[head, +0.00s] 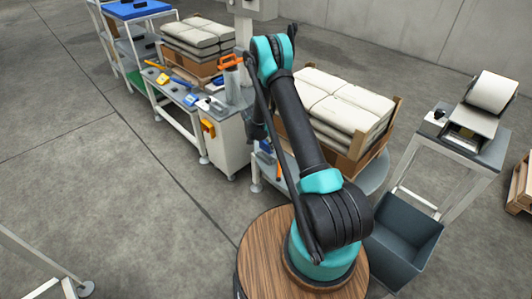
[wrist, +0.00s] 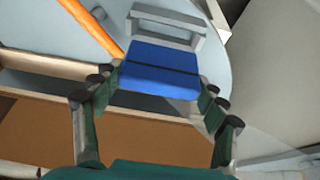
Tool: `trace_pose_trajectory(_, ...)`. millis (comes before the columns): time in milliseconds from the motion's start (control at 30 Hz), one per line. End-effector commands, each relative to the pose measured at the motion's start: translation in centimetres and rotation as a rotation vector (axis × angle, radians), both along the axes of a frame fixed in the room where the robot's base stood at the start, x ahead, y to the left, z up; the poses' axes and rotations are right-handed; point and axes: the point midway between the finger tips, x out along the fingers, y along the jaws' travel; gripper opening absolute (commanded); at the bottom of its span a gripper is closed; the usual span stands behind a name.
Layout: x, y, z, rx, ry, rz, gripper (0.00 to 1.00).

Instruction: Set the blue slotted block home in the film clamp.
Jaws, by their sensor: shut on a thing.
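The blue slotted block (wrist: 158,66) is in the wrist view, with a dark slot running across it. My gripper (wrist: 160,92) is shut on the block, with a green-and-black finger on each side of it. Right beyond the block is a grey bracket (wrist: 166,24) that looks like the film clamp. The block's far edge meets it in the picture, but I cannot tell whether it is seated or only lined up. In the head view my arm hides most of the gripper, and a small patch of blue shows beside the arm.
An orange bar (wrist: 92,28) lies left of the block in the wrist view. A brown carton (wrist: 130,138) is below, close to my fingers. In the head view, stacked white sacks (head: 340,105) stand right of my arm, and a grey bin (head: 405,243) stands right of my base.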

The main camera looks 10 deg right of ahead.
Motion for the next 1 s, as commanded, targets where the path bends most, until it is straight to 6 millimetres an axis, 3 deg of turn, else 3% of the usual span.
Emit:
trace_pose_trajectory(567,0.0,0.0,-5.8,0.0,0.0,0.0,0.44)
trace_pose_trajectory(967,0.0,0.0,-6.3,0.0,0.0,0.0,0.44)
trace_pose_trajectory(1000,0.0,0.0,-6.3,0.0,0.0,0.0,0.77)
